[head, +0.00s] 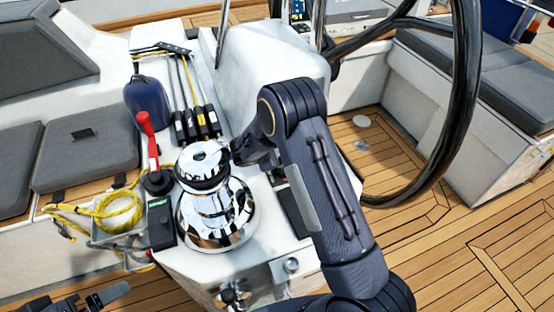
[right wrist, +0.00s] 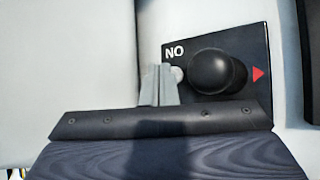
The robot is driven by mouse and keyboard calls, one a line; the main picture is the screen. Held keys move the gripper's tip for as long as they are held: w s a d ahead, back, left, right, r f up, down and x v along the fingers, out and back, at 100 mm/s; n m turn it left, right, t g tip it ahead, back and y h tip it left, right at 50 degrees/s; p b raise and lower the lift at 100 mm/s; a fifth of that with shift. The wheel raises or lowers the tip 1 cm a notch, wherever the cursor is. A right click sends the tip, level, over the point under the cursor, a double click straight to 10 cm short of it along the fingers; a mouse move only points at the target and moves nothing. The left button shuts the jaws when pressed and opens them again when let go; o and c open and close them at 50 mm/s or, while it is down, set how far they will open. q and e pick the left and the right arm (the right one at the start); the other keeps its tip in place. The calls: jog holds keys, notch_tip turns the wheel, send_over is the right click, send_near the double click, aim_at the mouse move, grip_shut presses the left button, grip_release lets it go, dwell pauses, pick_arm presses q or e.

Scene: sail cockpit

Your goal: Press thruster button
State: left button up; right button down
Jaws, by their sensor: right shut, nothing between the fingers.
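My right gripper (head: 238,153) is beside the chrome winch (head: 212,200) in the head view, with its fingertips hard to make out. In the right wrist view its pale grey fingers (right wrist: 158,84) are shut and empty. Their tips are in front of a black control panel (right wrist: 262,52) bearing a black round knob (right wrist: 217,73), white letters and a red triangle. A small pale round spot (right wrist: 178,74) shows between the fingertips and the knob; I cannot tell whether the fingers touch it. No thruster label is readable. My left gripper (head: 108,294) is at the lower left, its opening unclear.
A red-handled lever (head: 147,135) and several black rope clutches (head: 197,124) stand near the winch. Coiled yellow rope (head: 118,212) lies left of it. A large black steering wheel (head: 462,110) rises at right. Wooden deck (head: 430,245) is open at lower right.

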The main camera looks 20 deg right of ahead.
jog(key=shift+f, duration=0.2)
jog(key=shift+f+b, duration=0.3)
jog(key=shift+b, duration=0.25)
dwell(0.4)
jog(key=shift+r+p, duration=0.3)
jog(key=shift+r, duration=0.45)
notch_tip(320, 180, up, 6)
jog(key=p, duration=0.3)
dwell(0.3)
dwell(0.4)
